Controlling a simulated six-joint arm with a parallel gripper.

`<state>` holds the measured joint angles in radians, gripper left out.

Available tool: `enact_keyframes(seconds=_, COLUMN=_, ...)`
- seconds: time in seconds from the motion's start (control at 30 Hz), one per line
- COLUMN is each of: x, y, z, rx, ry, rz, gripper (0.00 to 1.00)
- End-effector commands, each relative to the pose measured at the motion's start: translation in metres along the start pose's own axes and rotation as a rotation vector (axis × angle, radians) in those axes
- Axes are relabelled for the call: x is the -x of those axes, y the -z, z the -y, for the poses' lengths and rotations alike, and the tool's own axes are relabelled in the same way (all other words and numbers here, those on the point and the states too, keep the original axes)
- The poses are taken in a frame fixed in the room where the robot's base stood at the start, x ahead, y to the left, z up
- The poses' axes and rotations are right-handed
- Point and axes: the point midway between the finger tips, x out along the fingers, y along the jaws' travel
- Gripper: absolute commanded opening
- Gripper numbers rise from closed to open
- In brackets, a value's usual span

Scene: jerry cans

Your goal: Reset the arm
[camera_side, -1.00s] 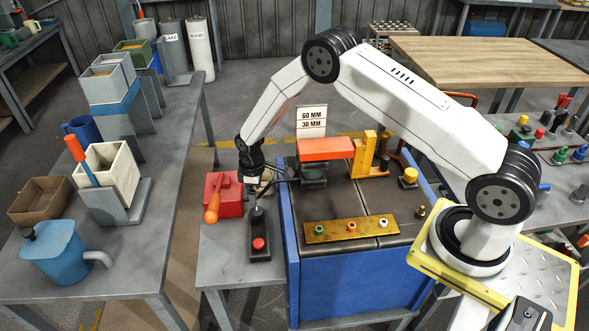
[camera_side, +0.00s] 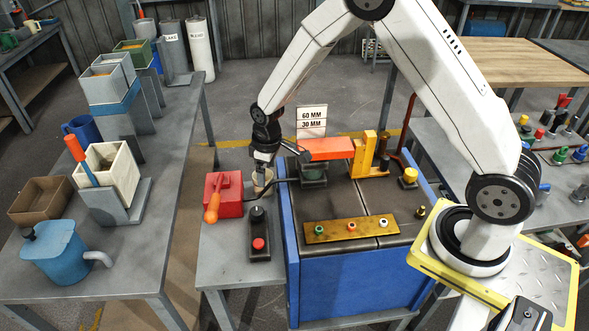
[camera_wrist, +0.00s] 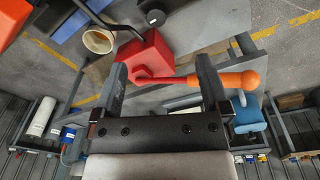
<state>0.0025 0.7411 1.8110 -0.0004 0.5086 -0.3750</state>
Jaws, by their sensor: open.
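My gripper (camera_side: 263,166) hangs fingers-down over the left part of the work area in the side view. It is open and empty; in the wrist view its fingers (camera_wrist: 160,72) stand apart.
A black control box (camera_side: 259,243) with a red button stands in front of the cup. The blue-sided workbench (camera_side: 350,287) carries a red-orange block (camera_side: 328,149) and a yellow bracket (camera_side: 366,152) close right of my gripper. Open floor (camera_side: 260,95) lies behind.

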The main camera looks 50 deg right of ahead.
Motion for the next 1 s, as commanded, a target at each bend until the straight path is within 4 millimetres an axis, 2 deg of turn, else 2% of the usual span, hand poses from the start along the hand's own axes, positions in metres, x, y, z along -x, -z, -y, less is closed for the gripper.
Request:
enact_keyframes(seconds=0.03, x=0.012, y=-0.006, z=0.003, rx=-0.018, ry=-0.004, rz=-0.010, gripper=0.96)
enact_keyframes(seconds=0.2, x=0.042, y=-0.030, z=0.012, rx=-0.086, ry=-0.012, rz=-0.036, gripper=0.96)
enact_keyframes(seconds=0.5, x=0.086, y=-0.080, z=0.032, rx=-0.205, ry=-0.023, rz=-0.083, gripper=0.96)
enact_keyframes(seconds=0.8, x=0.112, y=-0.134, z=0.054, rx=-0.319, ry=-0.028, rz=-0.129, gripper=0.96)
enact_keyframes(seconds=1.0, x=0.118, y=-0.156, z=0.062, rx=-0.362, ry=-0.028, rz=-0.146, gripper=0.96)
